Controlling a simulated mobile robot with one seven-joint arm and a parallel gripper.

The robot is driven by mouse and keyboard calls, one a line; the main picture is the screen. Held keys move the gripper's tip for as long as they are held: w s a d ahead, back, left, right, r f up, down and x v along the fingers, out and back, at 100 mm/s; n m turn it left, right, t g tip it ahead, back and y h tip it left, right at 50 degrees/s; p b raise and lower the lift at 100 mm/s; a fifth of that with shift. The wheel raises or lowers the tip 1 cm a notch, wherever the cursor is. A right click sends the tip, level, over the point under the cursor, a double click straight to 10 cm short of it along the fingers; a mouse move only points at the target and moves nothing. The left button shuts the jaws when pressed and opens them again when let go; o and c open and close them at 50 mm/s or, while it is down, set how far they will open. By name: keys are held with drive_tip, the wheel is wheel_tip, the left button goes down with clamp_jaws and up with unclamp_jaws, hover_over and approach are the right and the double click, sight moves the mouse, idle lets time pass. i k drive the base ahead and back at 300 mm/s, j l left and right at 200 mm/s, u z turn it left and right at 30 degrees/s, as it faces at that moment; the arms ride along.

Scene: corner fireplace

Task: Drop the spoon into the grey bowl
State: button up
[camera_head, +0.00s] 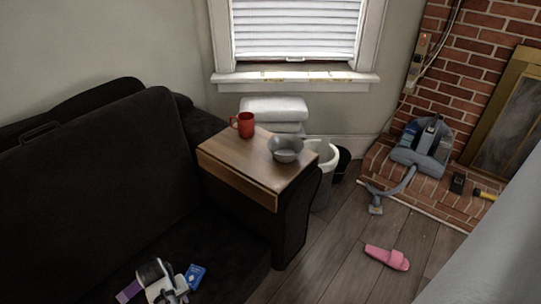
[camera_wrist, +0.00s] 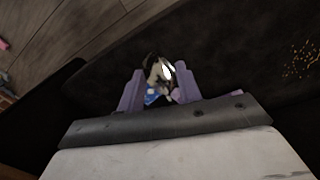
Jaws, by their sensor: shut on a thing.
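The grey bowl (camera_head: 285,148) stands upright on the wooden tray table (camera_head: 222,158) over the sofa arm. No contents show in it. My gripper (camera_head: 160,284) is low over the dark sofa seat, at the lower left of the head view, well in front of the bowl. In the wrist view, my gripper's purple fingers (camera_wrist: 158,85) are closed around a small shiny piece, which appears to be the spoon (camera_wrist: 167,71). Most of the spoon is hidden, and I cannot make it out in the head view.
A red mug (camera_head: 243,124) stands on the tray table, left of and behind the bowl. A blue packet (camera_head: 195,276) lies on the sofa seat beside my gripper. A pink slipper (camera_head: 387,257) lies on the floor.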

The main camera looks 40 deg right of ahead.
sight(289, 150)
drive_tip(key=k+z, duration=0.15)
drive_tip(key=z, duration=0.2)
drive_tip(key=k+z, duration=0.1)
drive_tip(key=z, duration=0.25)
drive_tip(key=i+j+z, duration=0.1)
drive_tip(key=z, duration=0.15)
drive_tip(key=j+z, duration=0.3)
